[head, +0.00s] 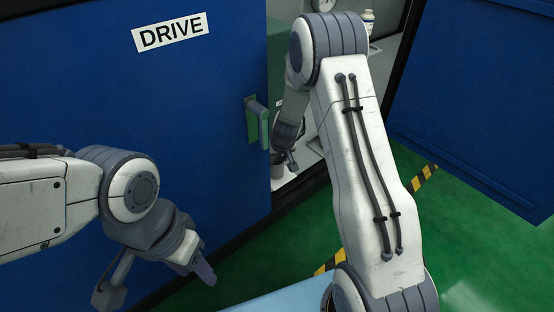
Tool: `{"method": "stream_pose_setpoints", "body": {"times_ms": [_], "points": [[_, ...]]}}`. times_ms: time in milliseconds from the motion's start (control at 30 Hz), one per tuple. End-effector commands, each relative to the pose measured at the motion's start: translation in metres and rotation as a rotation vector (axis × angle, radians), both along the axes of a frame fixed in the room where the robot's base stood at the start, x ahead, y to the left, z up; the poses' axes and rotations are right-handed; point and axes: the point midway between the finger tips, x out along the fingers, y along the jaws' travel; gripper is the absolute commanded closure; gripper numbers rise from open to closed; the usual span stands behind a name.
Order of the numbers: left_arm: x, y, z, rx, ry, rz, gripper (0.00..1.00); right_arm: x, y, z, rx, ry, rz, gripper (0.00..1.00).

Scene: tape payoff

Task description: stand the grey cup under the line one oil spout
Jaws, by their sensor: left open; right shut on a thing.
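My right arm reaches through the open doorway of the blue drive cabinet. My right gripper (285,161) is low inside it, just past the edge of the blue door. It is shut on what looks like the grey cup (278,172), small and dark-rimmed, and partly hidden by the door edge and the gripper. I cannot tell whether the cup touches the surface below. The line one oil spout cannot be made out. My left gripper (157,285) is open and empty, in front of the closed blue panel at lower left.
The blue door (200,120) with a DRIVE label (170,33) and green handle (257,121) stands left of the opening. Another blue door (480,110) hangs open at right. A white bottle (368,20) and a gauge (323,4) show inside. The floor is green.

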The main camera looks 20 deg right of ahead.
Motion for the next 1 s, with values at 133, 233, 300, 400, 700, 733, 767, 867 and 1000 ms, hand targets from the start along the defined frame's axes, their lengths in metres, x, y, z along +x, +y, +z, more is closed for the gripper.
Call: {"method": "stream_pose_setpoints", "body": {"times_ms": [133,233,300,400,700,733,767,867,1000], "points": [[0.0,0.0,-0.002,0.0,0.0,0.0,0.5,-0.001,-0.001,-0.002,0.0,0.0,-0.002,0.08],[0.0,0.0,-0.002,0.0,0.0,0.0,0.5,-0.001,-0.002,-0.002,0.0,0.0,-0.003,0.05],[0.0,0.0,-0.002,0.0,0.0,0.0,0.5,-0.001,-0.002,-0.002,0.0,0.001,-0.003,0.05],[0.0,0.0,-0.002,0.0,0.0,0.0,0.5,-0.001,-0.002,-0.002,0.0,0.0,-0.003,0.05],[0.0,0.0,0.015,0.0,0.0,0.0,0.5,-0.01,-0.002,0.028,0.0,-0.002,-0.004,0.05],[0.0,0.0,0.018,0.0,0.0,0.0,0.5,-0.013,-0.002,0.034,0.0,-0.001,-0.004,0.05],[0.0,0.0,0.022,0.0,0.0,0.0,0.5,-0.015,-0.002,0.041,0.0,-0.002,-0.004,0.05],[0.0,0.0,0.034,0.0,0.0,0.0,0.5,-0.025,-0.001,0.062,-0.001,-0.001,-0.004,0.05],[0.0,0.0,0.047,0.0,0.0,0.0,0.5,-0.037,-0.001,0.088,0.0,-0.001,-0.002,0.05]]}}
